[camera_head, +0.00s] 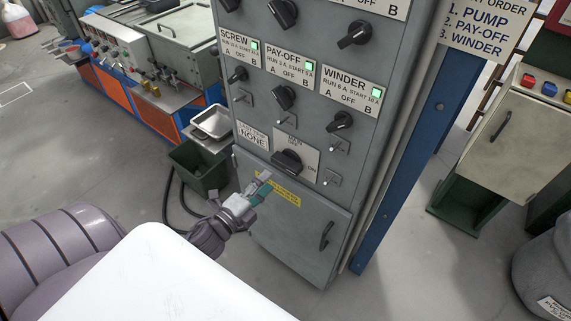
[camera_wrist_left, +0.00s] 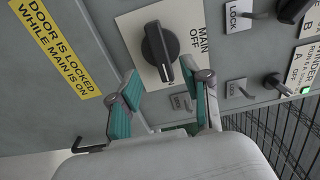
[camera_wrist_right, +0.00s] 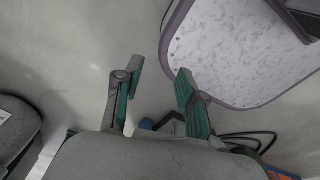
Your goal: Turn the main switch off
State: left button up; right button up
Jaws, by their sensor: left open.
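The main switch (camera_head: 288,162) is a black rotary knob on a pale plate marked MAIN OFF, low on the grey cabinet. Its grip bar lies roughly sideways, across the direction of the OFF mark. In the left wrist view the knob (camera_wrist_left: 160,46) is just beyond my left fingertips. My left gripper (camera_head: 261,183) is in front of the cabinet, slightly below and left of the knob. In its wrist view the left gripper (camera_wrist_left: 160,80) is open and empty, with the knob's lower end between its tips. My right gripper (camera_wrist_right: 160,73) is open and empty over bare floor.
A small lock lever (camera_wrist_left: 180,102) sits beside the main plate. Several selector knobs and lit green lamps, such as the WINDER lamp (camera_head: 376,92), are above. A yellow label (camera_head: 279,190) says the door is locked while main is on. A blue post (camera_head: 410,150) stands right.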

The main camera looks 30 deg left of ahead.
aim_at(283, 168)
pick_arm(q)
jog(key=w, duration=0.4)
jog(key=w+p, duration=0.1)
jog(key=w, duration=0.1)
jog(key=shift+w+d+r, duration=0.1)
jog(key=shift+w+d, duration=0.15)
jog(key=shift+d, duration=0.1)
jog(key=shift+w+d, duration=0.1)
jog(key=shift+w, duration=0.6)
pick_arm(e)
jog(key=shift+s+d+r, duration=0.65)
jog(key=shift+s+r, duration=0.15)
pick_arm(q)
jog(key=shift+c, duration=0.2)
grip_shut()
pick_arm(e)
jog(key=shift+w, duration=0.15)
